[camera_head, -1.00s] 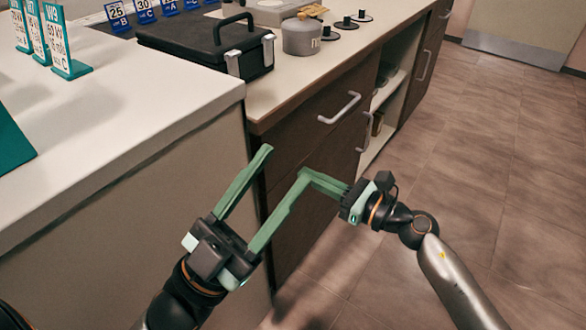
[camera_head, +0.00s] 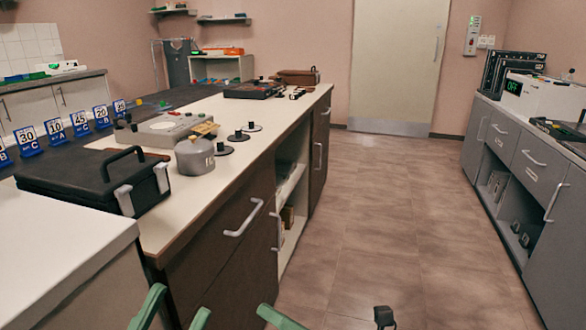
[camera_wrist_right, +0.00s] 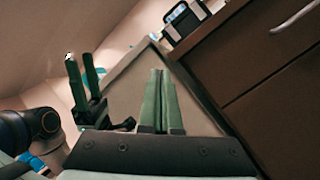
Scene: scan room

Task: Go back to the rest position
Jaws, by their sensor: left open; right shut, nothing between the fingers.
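My left gripper (camera_head: 180,300) shows at the bottom edge of the head view as two green fingertips held apart, with nothing between them. It also shows at the left of the right wrist view (camera_wrist_right: 82,70). My right gripper (camera_head: 272,314) shows only as a green finger at the bottom edge of the head view. In the right wrist view its two green fingers (camera_wrist_right: 160,100) lie together, empty. Both grippers are in front of the near counter's end, and most of both arms is below the head view.
Grey cabinets (camera_head: 515,165) stand at the right. Open tiled floor (camera_head: 385,220) leads to a closed door (camera_head: 395,65).

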